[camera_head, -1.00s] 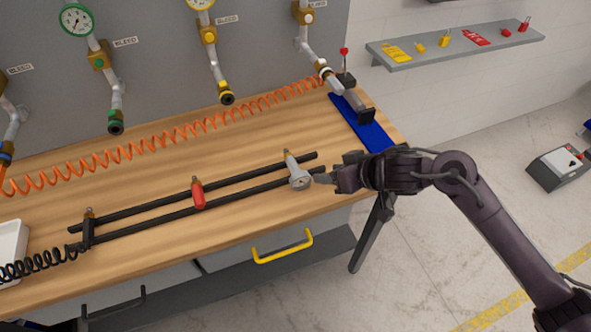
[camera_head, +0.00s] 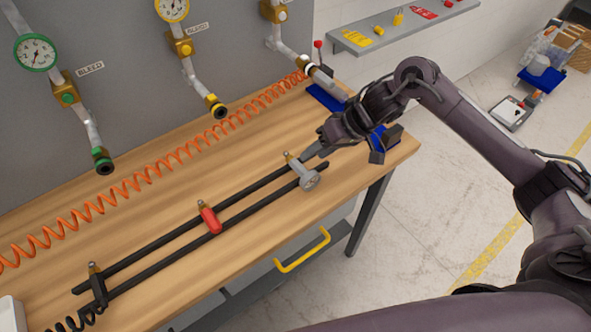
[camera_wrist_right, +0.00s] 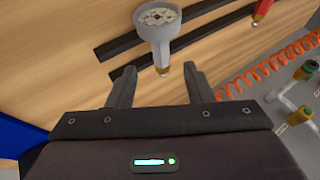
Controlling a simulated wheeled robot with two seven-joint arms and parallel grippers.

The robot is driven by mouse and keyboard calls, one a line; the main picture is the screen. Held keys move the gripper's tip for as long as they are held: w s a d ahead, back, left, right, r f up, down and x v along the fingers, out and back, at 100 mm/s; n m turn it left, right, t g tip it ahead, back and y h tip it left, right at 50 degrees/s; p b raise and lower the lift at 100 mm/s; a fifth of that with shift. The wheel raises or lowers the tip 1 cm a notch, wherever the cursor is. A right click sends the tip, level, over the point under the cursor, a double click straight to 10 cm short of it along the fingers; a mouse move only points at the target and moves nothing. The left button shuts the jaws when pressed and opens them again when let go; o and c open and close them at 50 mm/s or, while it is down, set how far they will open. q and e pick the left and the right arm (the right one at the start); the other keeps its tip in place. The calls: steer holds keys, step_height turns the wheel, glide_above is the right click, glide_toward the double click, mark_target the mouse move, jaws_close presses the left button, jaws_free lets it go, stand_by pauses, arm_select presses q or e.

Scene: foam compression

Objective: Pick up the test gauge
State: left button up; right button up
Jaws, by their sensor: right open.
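The test gauge (camera_head: 308,180) has a round pale dial head and a grey stem with a brass tip. It rests across the right end of two black rails on the wooden bench. In the right wrist view its dial (camera_wrist_right: 158,18) is at the top and its stem points down toward the gap between my fingers. My right gripper (camera_head: 317,152) is open and empty, just beyond the gauge's tip; in the wrist view its two fingers (camera_wrist_right: 158,82) stand either side of the stem's line, not touching it. My left gripper is not in view.
A red-bodied fitting (camera_head: 209,218) and a black coiled-hose fitting (camera_head: 97,285) lie farther left on the rails. An orange coiled hose (camera_head: 150,180) runs behind. Wall pipes with gauges (camera_head: 37,53) stand at the back. A blue mat (camera_head: 325,97) lies near the bench's right end.

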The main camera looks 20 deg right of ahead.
mark_target(301, 165)
steer(key=shift+p+x, duration=0.5)
steer(key=shift+x, duration=0.4)
steer(key=shift+p+x, duration=0.3)
steer(key=shift+x, duration=1.75)
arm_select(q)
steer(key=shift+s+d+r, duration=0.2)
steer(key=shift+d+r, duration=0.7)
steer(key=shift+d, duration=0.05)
arm_select(e)
steer(key=shift+r, duration=0.1)
jaws_close()
